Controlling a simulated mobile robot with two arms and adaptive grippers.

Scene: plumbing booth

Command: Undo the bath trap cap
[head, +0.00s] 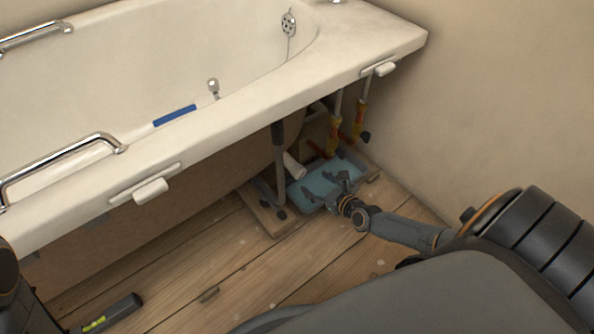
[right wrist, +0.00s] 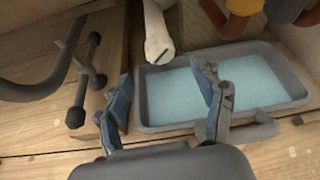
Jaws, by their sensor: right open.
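The white bath trap (head: 295,165) shows under the bath rim in the head view. In the right wrist view its white end cap (right wrist: 158,50) faces me, with a dark slot across it. My right gripper (head: 327,186) is low beneath the bath, over the tray's near side. In the right wrist view the right gripper (right wrist: 163,80) is open and empty. Its fingertips lie left and right of the cap and a little nearer to me, with no visible contact. My left gripper is outside the views.
A grey tray (right wrist: 150,125) of bluish water lies below and right of the cap. A bath leg (head: 280,170) on a wooden board (head: 267,219) stands left. Pipes with orange-red valves (head: 333,133) rise behind. A spirit level (head: 115,312) lies on the floorboards.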

